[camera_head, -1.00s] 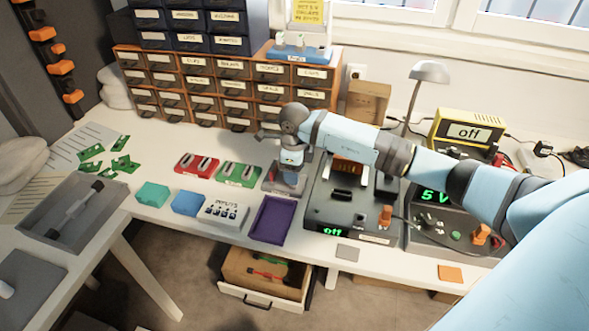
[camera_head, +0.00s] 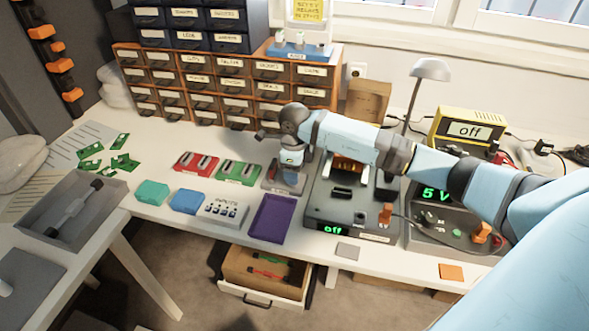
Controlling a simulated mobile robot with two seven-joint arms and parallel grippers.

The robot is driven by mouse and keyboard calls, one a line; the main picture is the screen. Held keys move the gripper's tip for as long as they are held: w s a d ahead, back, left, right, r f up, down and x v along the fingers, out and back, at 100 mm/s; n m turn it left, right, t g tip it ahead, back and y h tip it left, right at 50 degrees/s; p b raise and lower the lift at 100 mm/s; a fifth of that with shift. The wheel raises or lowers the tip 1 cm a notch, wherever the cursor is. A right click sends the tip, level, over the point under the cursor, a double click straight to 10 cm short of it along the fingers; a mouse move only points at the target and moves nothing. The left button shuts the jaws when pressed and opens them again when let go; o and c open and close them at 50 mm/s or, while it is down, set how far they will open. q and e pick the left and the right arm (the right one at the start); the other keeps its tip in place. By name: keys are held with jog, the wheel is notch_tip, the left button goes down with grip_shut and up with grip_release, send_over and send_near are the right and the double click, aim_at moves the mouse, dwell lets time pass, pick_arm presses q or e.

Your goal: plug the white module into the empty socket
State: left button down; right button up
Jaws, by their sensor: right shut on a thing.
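My right gripper (camera_head: 289,180) points down at a small grey stand (camera_head: 270,187) left of the grey test unit. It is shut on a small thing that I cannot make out. I cannot pick out the white module with certainty. The test unit (camera_head: 320,208) has a display reading "off". A black slotted part (camera_head: 342,192) on its top may be a socket; I cannot tell whether it is empty. An orange block (camera_head: 347,167) behind it is partly covered by my right arm. My left gripper is not in view.
A purple tray (camera_head: 272,218), white box (camera_head: 226,211), red holder (camera_head: 195,164) and green holder (camera_head: 238,172) lie left of the unit. A blue rack (camera_head: 298,53) with white pieces tops the drawer cabinet. An open drawer (camera_head: 264,277) juts out below the bench.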

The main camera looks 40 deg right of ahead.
jog(key=shift+f, duration=0.3)
dwell(0.5)
jog(key=o, duration=1.2)
jog(key=shift+r, duration=0.3)
notch_tip(320, 180, up, 12)
jog(key=shift+f+p, duration=0.1)
jog(key=shift+p, duration=0.3)
jog(key=shift+r, duration=0.75)
